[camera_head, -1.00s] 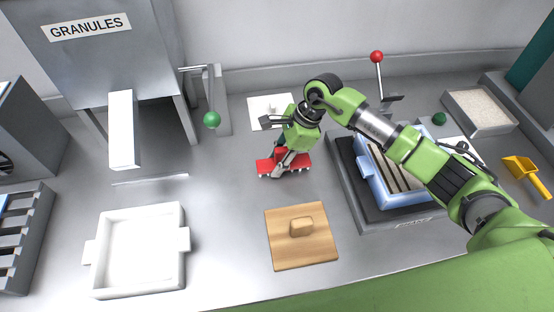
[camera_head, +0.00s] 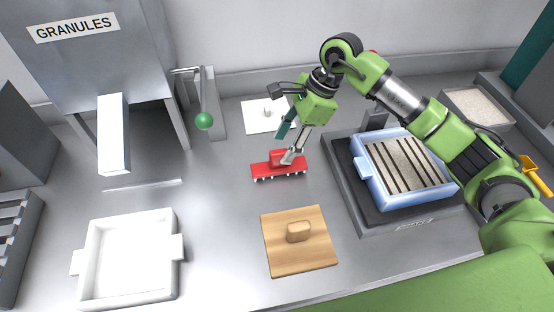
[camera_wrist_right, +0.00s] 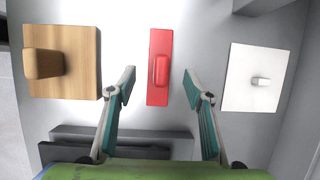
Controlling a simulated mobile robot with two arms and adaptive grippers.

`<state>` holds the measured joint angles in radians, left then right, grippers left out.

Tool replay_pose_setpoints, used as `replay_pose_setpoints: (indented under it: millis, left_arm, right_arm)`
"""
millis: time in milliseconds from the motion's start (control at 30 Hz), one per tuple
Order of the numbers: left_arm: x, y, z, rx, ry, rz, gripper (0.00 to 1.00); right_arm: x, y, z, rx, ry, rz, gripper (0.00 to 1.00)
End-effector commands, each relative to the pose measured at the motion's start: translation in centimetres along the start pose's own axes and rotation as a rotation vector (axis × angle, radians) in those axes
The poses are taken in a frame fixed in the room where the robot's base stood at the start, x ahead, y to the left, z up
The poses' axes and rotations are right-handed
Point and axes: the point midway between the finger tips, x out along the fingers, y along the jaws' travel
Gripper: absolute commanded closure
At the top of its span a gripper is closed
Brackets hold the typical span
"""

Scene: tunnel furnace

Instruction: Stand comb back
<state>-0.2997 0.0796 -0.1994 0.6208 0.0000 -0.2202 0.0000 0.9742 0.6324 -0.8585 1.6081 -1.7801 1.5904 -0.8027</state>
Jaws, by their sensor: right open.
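The red comb (camera_head: 279,169) stands on the grey worktop with its pale teeth pointing down and its raised handle on top. The wrist view shows the comb (camera_wrist_right: 159,90) from above, between my two fingers and apart from them. My right gripper (camera_head: 286,150) is open and empty, just above the comb. In the head view one finger overlaps the handle and hides part of it. My left gripper is not in view.
A wooden board with a knob (camera_head: 318,256) lies in front of the comb, a white plate (camera_head: 254,112) behind it. A blue frame with a striped bed (camera_head: 371,183) stands to the right. A white tray (camera_head: 90,250) is at the left. Worktop between tray and comb is clear.

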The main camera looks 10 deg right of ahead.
Motion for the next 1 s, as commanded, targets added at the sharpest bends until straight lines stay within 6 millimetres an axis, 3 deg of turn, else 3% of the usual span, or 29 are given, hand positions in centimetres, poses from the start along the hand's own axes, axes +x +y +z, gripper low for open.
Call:
replay_pose_setpoints:
  millis: [100, 267, 767, 867, 1000]
  left_arm:
    - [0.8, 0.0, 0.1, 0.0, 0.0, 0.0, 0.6]
    - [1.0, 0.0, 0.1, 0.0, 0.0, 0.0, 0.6]
    - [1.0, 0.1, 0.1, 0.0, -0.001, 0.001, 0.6]
    - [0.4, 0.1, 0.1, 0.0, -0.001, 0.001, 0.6]
    - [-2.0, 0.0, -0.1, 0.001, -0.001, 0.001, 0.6]
  right_arm:
    - [-1.8, -0.1, 0.0, -0.002, 0.0, -0.003, 0.53]
    - [-3.1, 0.0, 0.0, -0.001, 0.0, 0.0, 0.53]
    - [-3.4, 0.0, 0.1, -0.001, -0.001, 0.001, 0.53]
    - [-3.9, 0.0, 0.3, -0.001, -0.001, 0.0, 0.53]
    - [-6.1, -0.1, 1.2, -0.001, -0.001, 0.0, 0.53]
